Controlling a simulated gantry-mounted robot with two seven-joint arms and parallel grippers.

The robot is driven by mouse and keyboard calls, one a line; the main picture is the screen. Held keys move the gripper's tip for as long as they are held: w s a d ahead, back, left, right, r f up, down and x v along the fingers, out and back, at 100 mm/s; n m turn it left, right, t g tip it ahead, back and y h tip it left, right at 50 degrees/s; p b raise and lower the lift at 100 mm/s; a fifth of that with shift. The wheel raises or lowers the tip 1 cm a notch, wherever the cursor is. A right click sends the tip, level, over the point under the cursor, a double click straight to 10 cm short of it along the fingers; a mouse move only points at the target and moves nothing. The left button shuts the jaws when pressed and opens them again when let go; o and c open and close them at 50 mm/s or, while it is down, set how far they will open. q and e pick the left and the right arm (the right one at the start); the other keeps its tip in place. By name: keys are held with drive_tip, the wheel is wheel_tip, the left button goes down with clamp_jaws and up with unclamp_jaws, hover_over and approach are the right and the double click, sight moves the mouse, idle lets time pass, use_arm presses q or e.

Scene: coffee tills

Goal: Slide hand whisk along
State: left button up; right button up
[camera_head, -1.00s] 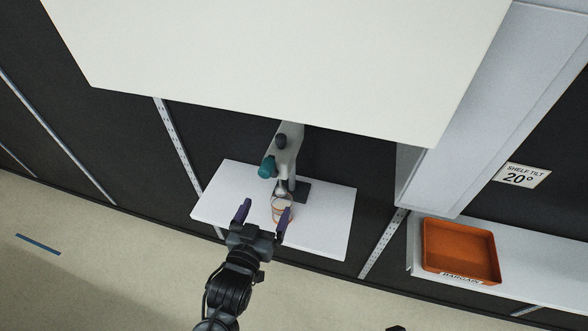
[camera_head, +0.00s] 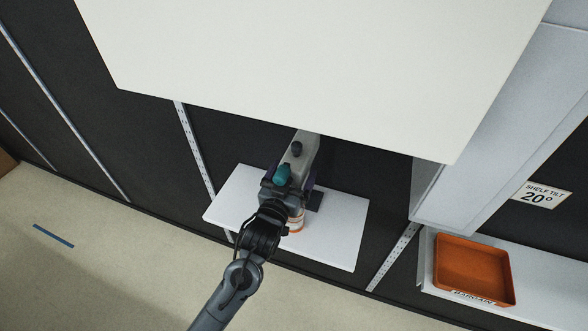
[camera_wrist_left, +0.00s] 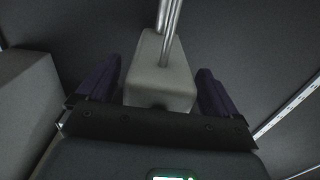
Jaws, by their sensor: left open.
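The hand whisk (camera_head: 303,152) has a pale grey body with a dark knob and a teal part, and stands on a small white shelf (camera_head: 341,238) in the head view. My left gripper (camera_head: 290,172) is at the whisk, with a purple finger showing at its right. In the left wrist view the open purple fingers lie either side of a pale block of the whisk (camera_wrist_left: 160,72), with gaps showing. Metal rods rise from the block. The whisk's lower part is mostly hidden by my gripper. My right gripper is not in view.
A jar with orange bands (camera_head: 296,224) stands close beside my left gripper, partly hidden. A large white panel (camera_head: 310,70) overhangs the shelf. An orange tray (camera_head: 475,268) sits on another shelf at the right. The shelf's right part is clear.

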use_arm(q)
drive_tip(key=shift+w+d, duration=0.15)
drive_tip(key=shift+w, duration=0.3)
drive_tip(key=c, duration=1.4)
wheel_tip(320, 180, down, 9)
drive_tip(key=b, duration=0.4)
drive_tip(key=shift+f+b, duration=0.2)
drive_tip(key=shift+b, duration=0.15)
drive_tip(key=o, duration=1.4)
